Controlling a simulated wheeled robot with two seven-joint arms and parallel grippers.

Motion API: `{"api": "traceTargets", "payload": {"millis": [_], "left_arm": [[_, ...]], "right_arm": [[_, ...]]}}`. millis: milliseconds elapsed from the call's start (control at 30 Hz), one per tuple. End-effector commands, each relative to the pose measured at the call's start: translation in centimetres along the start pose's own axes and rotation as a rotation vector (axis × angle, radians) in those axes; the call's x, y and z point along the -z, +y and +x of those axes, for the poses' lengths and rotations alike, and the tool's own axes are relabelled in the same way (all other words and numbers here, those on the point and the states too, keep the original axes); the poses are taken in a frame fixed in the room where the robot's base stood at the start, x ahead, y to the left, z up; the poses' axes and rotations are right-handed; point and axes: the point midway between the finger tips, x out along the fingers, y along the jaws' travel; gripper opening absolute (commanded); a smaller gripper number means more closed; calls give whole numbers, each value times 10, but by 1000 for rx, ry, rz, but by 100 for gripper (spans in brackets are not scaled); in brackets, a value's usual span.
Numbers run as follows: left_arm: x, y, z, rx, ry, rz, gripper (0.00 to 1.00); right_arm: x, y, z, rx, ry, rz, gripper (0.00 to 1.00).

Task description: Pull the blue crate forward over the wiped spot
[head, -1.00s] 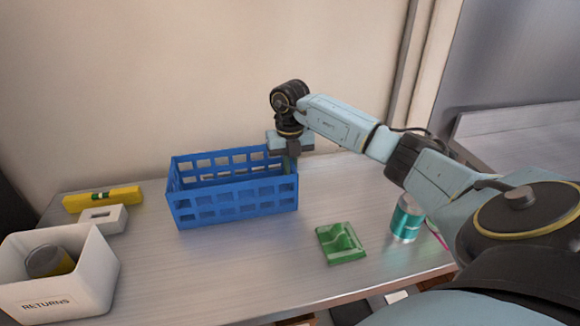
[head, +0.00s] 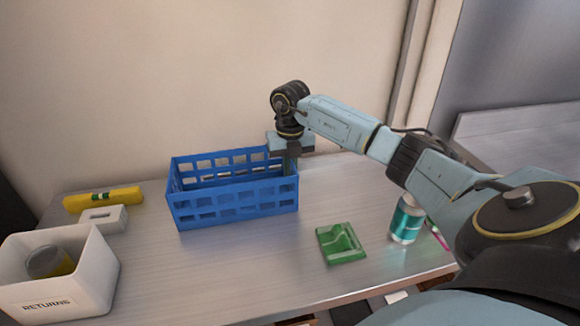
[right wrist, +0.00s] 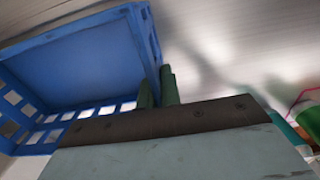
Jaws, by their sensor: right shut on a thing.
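The blue crate (head: 235,211) stands upright at the back of the metal table, near the wall. It looks empty in the head view, though its floor is mostly hidden. My right gripper (head: 291,164) is at the crate's right end and shut on its wall there. In the right wrist view the green fingers (right wrist: 159,90) close on the edge of the blue crate (right wrist: 85,60). No wiped spot stands out on the table in front of the crate. My left gripper is not in view.
A green folded cloth or packet (head: 341,243) lies right of centre, with a teal and white can (head: 407,219) beyond it. A white RETURNS bin (head: 95,277) holding a can stands front left. The table before the crate is clear.

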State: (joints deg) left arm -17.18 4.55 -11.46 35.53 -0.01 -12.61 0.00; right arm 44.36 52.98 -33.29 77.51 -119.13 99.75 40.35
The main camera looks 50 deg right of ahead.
Motion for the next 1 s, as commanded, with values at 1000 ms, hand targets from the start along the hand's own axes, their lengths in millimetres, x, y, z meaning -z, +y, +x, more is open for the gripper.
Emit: {"api": "traceTargets", "payload": {"millis": [1000], "left_arm": [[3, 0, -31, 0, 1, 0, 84]], "right_arm": [[57, 0, -1, 0, 0, -3, 0]]}}
